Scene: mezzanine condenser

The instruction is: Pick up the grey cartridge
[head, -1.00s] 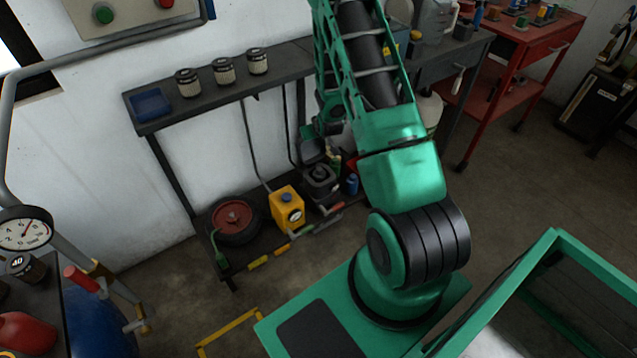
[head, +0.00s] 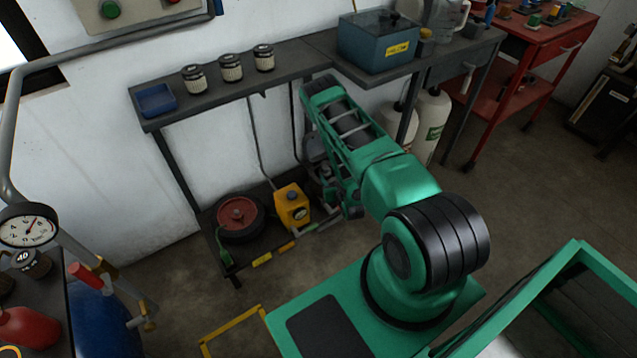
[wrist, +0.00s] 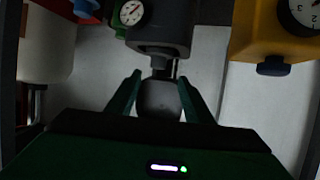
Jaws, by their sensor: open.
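In the wrist view, a dark grey body (wrist: 160,30), which looks like the grey cartridge, narrows to a short neck and a rounded end. My gripper (wrist: 160,85) is open, with one green finger on each side of that rounded end. I see small gaps beside it; contact cannot be told. In the head view my arm reaches down to the lower shelf. It mostly hides my gripper and the grey thing, just right of the yellow box.
The yellow box (head: 291,207) with a dial stands close by and shows in the wrist view (wrist: 275,35). A red reel (head: 238,215) lies left of it. Several items stand on the upper shelf (head: 215,92), including a blue tray (head: 154,100) and a blue-grey box (head: 375,42).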

